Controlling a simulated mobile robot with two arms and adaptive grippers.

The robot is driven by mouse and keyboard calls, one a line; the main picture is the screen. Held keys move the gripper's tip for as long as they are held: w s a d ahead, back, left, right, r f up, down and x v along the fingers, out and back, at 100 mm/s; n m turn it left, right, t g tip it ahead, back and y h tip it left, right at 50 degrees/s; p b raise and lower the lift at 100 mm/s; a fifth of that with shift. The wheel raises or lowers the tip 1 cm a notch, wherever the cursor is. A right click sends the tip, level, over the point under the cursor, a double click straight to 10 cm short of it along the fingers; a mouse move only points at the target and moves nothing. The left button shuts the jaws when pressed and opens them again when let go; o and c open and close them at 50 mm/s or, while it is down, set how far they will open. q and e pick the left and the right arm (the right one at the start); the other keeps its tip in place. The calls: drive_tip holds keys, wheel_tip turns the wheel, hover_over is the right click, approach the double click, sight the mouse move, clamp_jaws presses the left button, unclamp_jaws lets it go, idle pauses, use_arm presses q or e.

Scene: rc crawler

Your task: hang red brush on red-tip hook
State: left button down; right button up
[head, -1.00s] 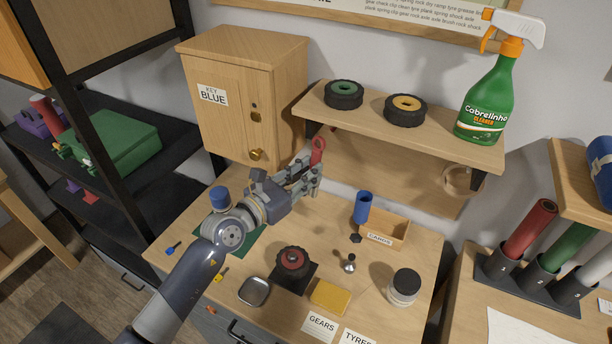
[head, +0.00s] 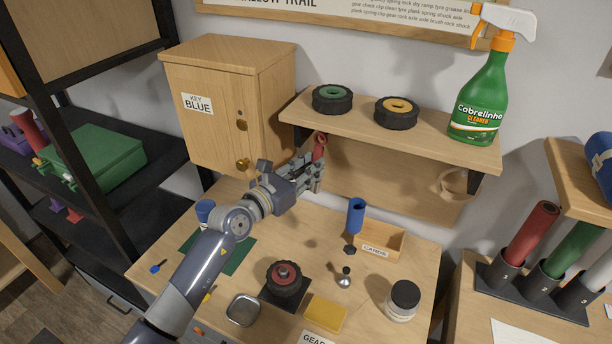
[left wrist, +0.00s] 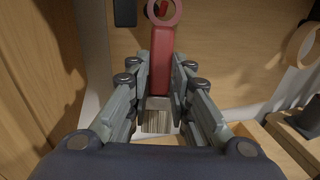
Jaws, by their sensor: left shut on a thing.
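The red brush (head: 320,147) is upright in my left gripper (head: 314,176), in front of the wooden board under the shelf. In the left wrist view the red handle (left wrist: 161,62) stands between the fingers of the left gripper (left wrist: 159,82), with a ring at its top and pale bristles below. A dark hook with a red tip (left wrist: 162,8) shows through the ring's opening. I cannot tell whether the ring is around the hook or only in front of it. In the head view the hook is not distinguishable. My right gripper is not in view.
The shelf (head: 430,133) above carries two tyres and a green spray bottle (head: 481,100). A wooden key cabinet (head: 210,128) stands close on the left. A tape ring (head: 455,184) hangs at the board's right. Below, the bench holds a blue cylinder (head: 355,216) and a card box (head: 384,241).

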use_arm(q)
drive_tip(key=shift+b+x, duration=0.75)
drive_tip(key=shift+x, duration=0.3)
drive_tip(key=shift+w+f, duration=0.35)
drive_tip(key=shift+w, duration=0.2)
drive_tip(key=shift+f, duration=0.1)
drive_tip(key=c, duration=1.4)
unclamp_jaws()
drive_tip(key=shift+o, duration=0.2)
